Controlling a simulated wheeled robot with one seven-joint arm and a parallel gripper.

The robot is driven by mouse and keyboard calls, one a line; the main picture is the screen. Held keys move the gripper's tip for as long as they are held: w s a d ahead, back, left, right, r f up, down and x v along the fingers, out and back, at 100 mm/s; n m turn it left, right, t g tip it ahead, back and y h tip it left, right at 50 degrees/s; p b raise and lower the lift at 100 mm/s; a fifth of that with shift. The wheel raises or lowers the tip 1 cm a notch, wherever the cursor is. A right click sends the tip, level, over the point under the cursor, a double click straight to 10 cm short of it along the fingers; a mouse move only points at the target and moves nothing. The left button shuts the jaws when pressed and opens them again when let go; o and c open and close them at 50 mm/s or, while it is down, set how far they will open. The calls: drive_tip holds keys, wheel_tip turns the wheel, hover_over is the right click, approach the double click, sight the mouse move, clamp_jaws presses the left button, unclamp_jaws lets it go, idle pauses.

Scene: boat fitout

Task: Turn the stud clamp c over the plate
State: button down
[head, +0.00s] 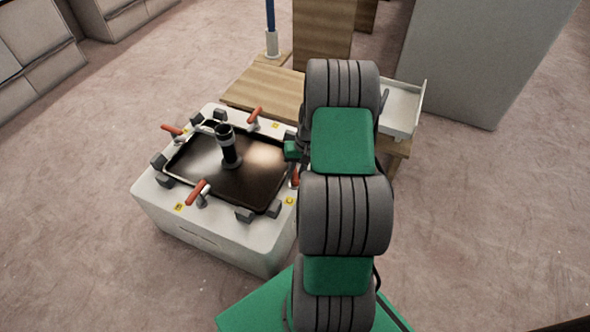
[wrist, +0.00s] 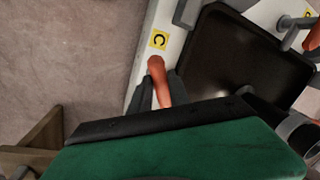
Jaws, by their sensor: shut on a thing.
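The stud clamp c has an orange handle, seen in the wrist view (wrist: 156,68) beside a yellow C label (wrist: 159,40). In the head view its handle (head: 295,178) is partly hidden by my arm. The handle lies over the pale rim beside the dark plate (wrist: 225,60), not across the plate. My gripper (wrist: 160,88) is shut on this handle, one dark finger on each side. The clamp's base is hidden. The plate in the head view (head: 205,170) lies flat on the white box (head: 215,238), with a black upright cylinder (head: 228,148) on it.
Other orange-handled clamps stand around the plate at the front (head: 198,190), left (head: 172,129) and back (head: 255,116). Grey blocks (head: 244,214) line the edge. A wooden table (head: 262,90) with a white tray (head: 400,108) stands behind. Floor at left is clear.

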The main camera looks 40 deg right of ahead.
drive_tip(key=n, duration=0.4)
drive_tip(key=n+g+p, duration=0.1)
drive_tip(key=n, duration=0.1)
drive_tip(key=shift+d+n, duration=0.3)
drive_tip(key=shift+d, duration=0.1)
drive_tip(key=n, duration=0.3)
drive_tip(key=n+g, duration=0.1)
drive_tip(key=n, duration=0.1)
drive_tip(key=shift+w+d, duration=0.2)
drive_tip(key=shift+d, duration=0.1)
drive_tip(key=c, duration=1.3)
unclamp_jaws()
drive_tip(key=shift+o, duration=0.2)
wheel_tip(320, 180, up, 8)
drive_tip(key=d+p, duration=0.1)
drive_tip(key=p, duration=0.1)
drive_tip(key=shift+w+d+f+p, duration=0.15)
drive_tip(key=shift+w+d+p, duration=0.05)
drive_tip(key=shift+w+p, duration=0.2)
